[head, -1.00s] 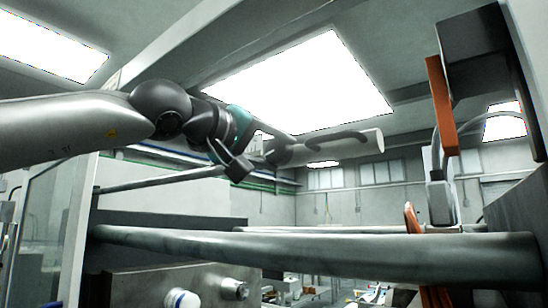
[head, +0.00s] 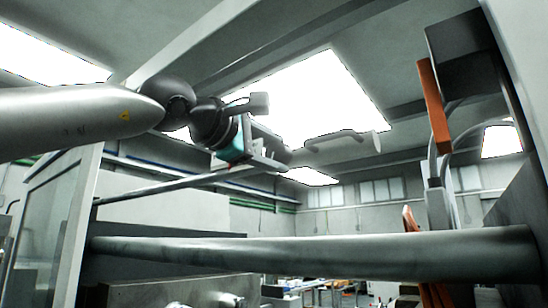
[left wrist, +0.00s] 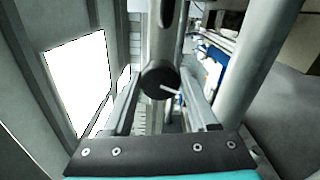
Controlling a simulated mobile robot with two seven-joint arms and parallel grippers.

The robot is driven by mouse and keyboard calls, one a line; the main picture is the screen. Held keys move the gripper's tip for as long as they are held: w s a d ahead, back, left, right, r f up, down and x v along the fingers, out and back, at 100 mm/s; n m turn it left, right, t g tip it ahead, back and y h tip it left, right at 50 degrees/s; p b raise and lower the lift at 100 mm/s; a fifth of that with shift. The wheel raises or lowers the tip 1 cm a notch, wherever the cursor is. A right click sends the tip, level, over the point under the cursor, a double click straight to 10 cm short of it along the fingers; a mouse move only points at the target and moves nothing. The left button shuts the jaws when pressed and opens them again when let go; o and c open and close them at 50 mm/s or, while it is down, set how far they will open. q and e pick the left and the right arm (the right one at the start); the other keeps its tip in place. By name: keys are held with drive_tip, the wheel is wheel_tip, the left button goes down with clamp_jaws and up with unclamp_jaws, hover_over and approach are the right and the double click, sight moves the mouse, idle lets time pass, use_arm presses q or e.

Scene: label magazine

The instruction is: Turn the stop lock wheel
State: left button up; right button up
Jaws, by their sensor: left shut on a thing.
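The stop lock wheel appears to be the dark round knob (left wrist: 160,80) on the near end of a grey cylinder (left wrist: 160,42) in the left wrist view. A small pale pin sticks out beside it. My left gripper (left wrist: 162,100) is shut on this knob, with one finger on each side. The knob itself is hidden there. My right gripper is not in view.
A thick grey bar (head: 320,256) crosses the lower head view, with a thinner rod (head: 160,185) behind it at the left. An orange bar (head: 435,105) and cables stand at the right. A glazed panel (head: 45,220) is at the left.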

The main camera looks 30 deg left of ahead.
use_arm(q)
drive_tip(key=n+b, duration=0.1)
drive_tip(key=n, duration=0.3)
drive_tip(key=shift+n, duration=0.3)
drive_tip(key=shift+n+b, duration=0.6)
drive_tip(key=shift+n, duration=1.4)
drive_tip(key=o, duration=1.4)
drive_tip(key=shift+r, duration=0.1)
drive_tip(key=shift+c, duration=0.2)
drive_tip(key=shift+s+a, duration=0.1)
drive_tip(key=s+a+b, duration=0.1)
drive_tip(key=s+b, duration=0.1)
drive_tip(key=s, duration=1.3)
